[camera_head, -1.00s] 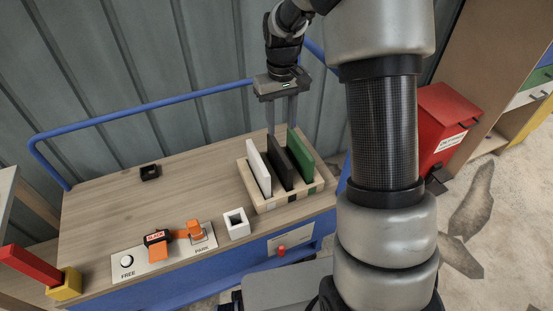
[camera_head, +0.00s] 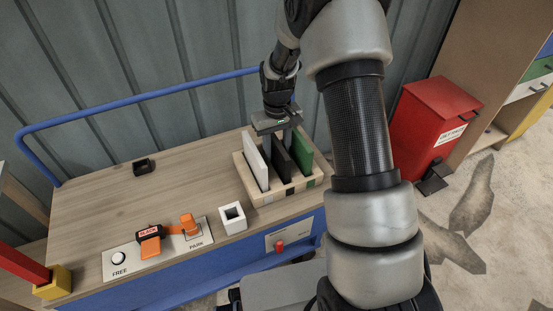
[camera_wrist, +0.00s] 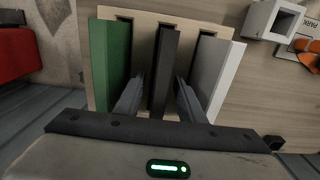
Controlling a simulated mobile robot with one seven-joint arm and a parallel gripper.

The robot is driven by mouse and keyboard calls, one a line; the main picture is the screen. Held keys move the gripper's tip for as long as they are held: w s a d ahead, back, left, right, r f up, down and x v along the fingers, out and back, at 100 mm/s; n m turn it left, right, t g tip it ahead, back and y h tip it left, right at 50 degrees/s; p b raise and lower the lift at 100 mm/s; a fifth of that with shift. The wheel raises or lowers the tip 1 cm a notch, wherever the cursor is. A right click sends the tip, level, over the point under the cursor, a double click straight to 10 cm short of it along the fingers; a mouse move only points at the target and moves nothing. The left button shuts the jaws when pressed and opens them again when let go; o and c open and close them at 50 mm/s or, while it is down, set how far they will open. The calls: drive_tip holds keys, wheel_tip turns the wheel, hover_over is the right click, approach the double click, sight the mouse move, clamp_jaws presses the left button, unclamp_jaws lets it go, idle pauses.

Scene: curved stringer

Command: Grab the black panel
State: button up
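The black panel (camera_head: 279,158) stands upright in the middle slot of a light wooden rack (camera_head: 291,188), between a white panel (camera_head: 256,166) and a green panel (camera_head: 301,156). My gripper (camera_head: 278,142) is low over the rack, pointing down. In the wrist view the black panel (camera_wrist: 164,68) runs between the two fingers of my gripper (camera_wrist: 158,90). The fingers are apart, one on each side of it, with gaps visible. The left finger is near the green panel (camera_wrist: 110,62), the right one near the white panel (camera_wrist: 225,75).
The rack stands on a wooden-topped cart (camera_head: 95,195) with a blue rail (camera_head: 130,98). A white square holder (camera_head: 232,218) and a plate with orange parts (camera_head: 150,247) lie nearby. A red bin (camera_head: 435,120) stands at right. The cart top's left part is mostly clear.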

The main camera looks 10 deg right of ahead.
wheel_tip(320, 180, down, 2)
drive_tip(key=shift+f, duration=0.1)
clamp_jaws()
